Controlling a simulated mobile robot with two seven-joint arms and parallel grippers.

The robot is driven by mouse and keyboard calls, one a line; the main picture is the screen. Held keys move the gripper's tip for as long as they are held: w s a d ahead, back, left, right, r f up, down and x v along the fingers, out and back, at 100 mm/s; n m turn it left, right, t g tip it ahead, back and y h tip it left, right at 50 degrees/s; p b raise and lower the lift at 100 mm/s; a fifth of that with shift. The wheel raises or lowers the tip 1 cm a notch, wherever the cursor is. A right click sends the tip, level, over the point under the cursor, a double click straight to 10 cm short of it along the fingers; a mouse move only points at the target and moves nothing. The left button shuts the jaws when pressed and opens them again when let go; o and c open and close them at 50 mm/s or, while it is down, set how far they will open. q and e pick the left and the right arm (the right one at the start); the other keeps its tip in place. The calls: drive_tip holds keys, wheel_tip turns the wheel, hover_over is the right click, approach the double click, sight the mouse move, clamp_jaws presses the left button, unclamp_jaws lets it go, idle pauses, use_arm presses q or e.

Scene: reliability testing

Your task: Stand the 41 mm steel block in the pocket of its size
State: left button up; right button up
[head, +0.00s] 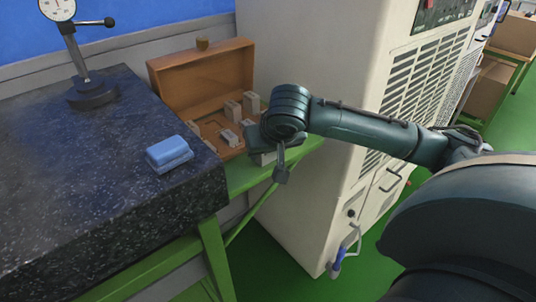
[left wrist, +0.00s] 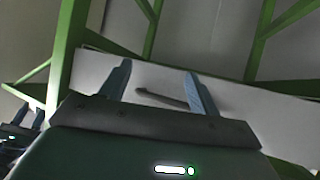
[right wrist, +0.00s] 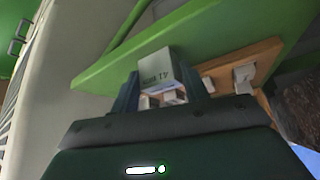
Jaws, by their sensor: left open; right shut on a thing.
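A pale steel block (right wrist: 158,68) is between the fingers of my right gripper (right wrist: 160,90) in the right wrist view. Dark marking on its face appears upside down and seems to read 41 mm. In the head view my right gripper (head: 264,142) is beside the right edge of an open wooden case (head: 166,82), and part of the block (head: 262,159) shows below it. Several grey blocks (head: 232,110) stand or lie in the case. The arm hides its right side, and I cannot make out the matching pocket. My left gripper (left wrist: 160,90) is open and empty, seen only in the left wrist view.
A speckled dark granite plate (head: 90,190) fills the left, with a blue cloth (head: 169,154) and a dial gauge stand (head: 92,92) on it. A green bench top (head: 245,174) holds the case. A large cream cabinet (head: 325,140) stands close on the right.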

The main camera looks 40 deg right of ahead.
drive_tip(key=shift+a+r, duration=0.1)
drive_tip(key=shift+r, duration=0.05)
drive_tip(key=o, duration=0.8)
drive_tip(key=shift+f, duration=0.2)
drive_tip(key=o, duration=0.4)
drive_tip(key=shift+o, duration=0.2)
drive_tip(key=shift+r, duration=0.1)
